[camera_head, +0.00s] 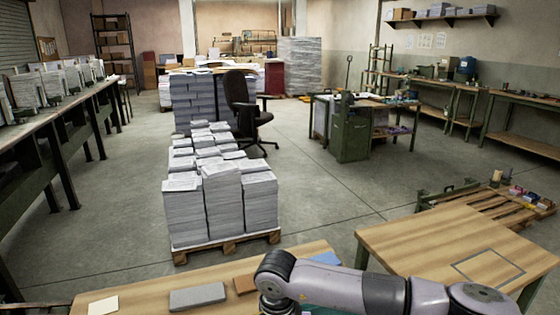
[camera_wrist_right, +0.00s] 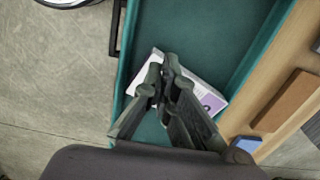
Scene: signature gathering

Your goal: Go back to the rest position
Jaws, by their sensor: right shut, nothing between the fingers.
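My right gripper (camera_wrist_right: 168,62) is shut and empty in the right wrist view. It hangs over a teal tray (camera_wrist_right: 245,25). A white and purple booklet or packet (camera_wrist_right: 211,98) lies inside the tray, partly hidden behind the fingers. I cannot tell how far above the packet the fingertips are. In the head view my right arm reaches in from the lower right over the wooden table, and its gripper is hidden. My left gripper is in neither view.
The near wooden table (camera_head: 145,289) holds a grey block (camera_head: 197,296), a pale card (camera_head: 103,305) and a blue item (camera_head: 326,258). A second wooden table (camera_head: 420,240) stands right. Paper stacks (camera_head: 215,190) on a pallet stand beyond. Concrete floor is clear between.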

